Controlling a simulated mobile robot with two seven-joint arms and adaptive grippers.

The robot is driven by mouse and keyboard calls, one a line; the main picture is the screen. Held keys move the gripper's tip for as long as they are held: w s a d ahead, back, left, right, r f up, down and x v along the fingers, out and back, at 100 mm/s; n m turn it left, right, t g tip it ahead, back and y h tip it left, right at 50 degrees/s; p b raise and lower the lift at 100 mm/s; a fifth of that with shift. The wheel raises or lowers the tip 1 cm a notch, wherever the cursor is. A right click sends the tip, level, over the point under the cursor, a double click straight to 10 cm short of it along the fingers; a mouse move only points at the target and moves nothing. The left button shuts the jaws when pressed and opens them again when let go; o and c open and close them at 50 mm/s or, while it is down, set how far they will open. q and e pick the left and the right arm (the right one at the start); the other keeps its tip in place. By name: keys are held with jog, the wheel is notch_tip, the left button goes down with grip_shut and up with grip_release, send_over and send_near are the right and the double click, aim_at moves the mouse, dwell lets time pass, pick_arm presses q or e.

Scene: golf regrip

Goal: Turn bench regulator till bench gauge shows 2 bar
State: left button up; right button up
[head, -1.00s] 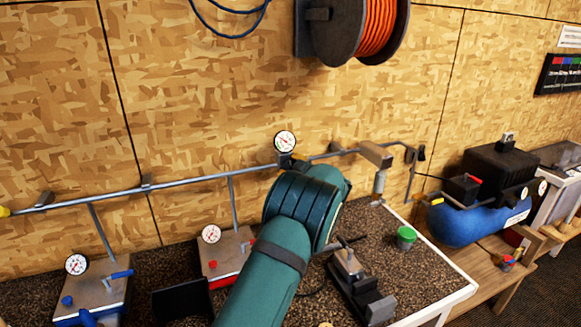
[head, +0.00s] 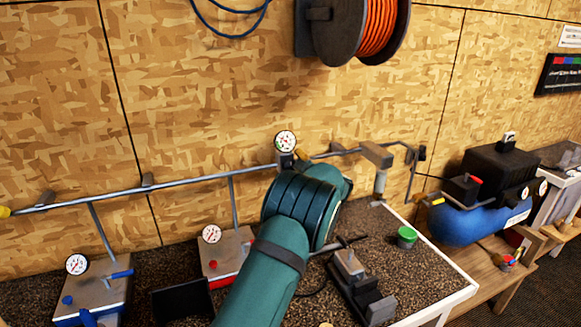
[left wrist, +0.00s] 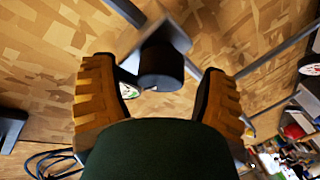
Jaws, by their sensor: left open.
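In the left wrist view, a dark round knob (left wrist: 161,66), which appears to be the bench regulator's, sits between the two orange-backed fingers of my left gripper (left wrist: 160,80). The gripper is open, with gaps on both sides of the knob. A white dial (left wrist: 130,89) shows partly behind the left finger. In the head view, the bench gauge (head: 285,141) stands on the wall pipe; its needle is too small to read. The dark regulator body (head: 285,160) shows just below it. My teal left wrist hides most of the gripper there. My right gripper is not in view.
A grey pipe (head: 190,180) runs along the wall. Two plates with gauges, one red-edged (head: 232,250) and one blue-edged (head: 100,295), stand on the bench. A vise (head: 352,280) and green-lidded cup (head: 406,237) lie right of my arm. A blue compressor (head: 465,224) stands farther right.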

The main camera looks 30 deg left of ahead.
pick_arm(q)
jog(key=v, duration=1.2)
jog(key=shift+w+r, duration=0.1)
